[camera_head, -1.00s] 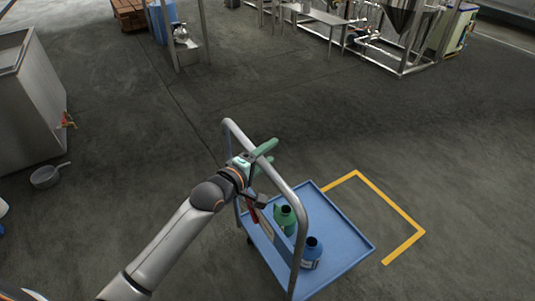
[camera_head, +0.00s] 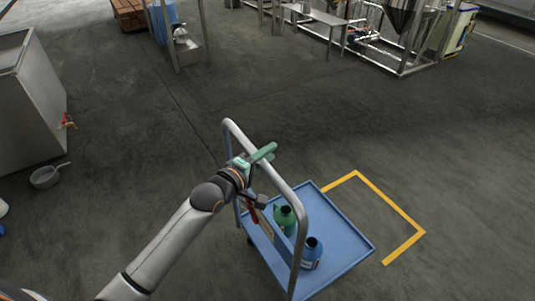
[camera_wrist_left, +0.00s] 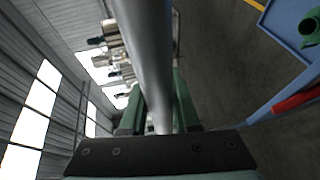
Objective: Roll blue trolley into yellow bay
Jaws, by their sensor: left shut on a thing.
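The blue trolley (camera_head: 345,246) stands at the lower middle of the head view, with a grey tubular push handle (camera_head: 290,187). The yellow bay (camera_head: 398,212) is a line marked on the floor just right of the trolley. The trolley's deck reaches the near ends of the line, and most of the marked floor in view is bare. My left gripper (camera_head: 262,157) is shut on the handle's top bar. In the left wrist view the handle bar (camera_wrist_left: 150,60) runs between the green fingers. My right gripper is not in view.
A green bottle (camera_head: 285,220) and a blue bottle (camera_head: 312,253) stand on the trolley. A steel tank (camera_head: 35,100) and a pan (camera_head: 45,177) are at the left. Steel frames (camera_head: 400,45) stand at the back. The floor between is clear.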

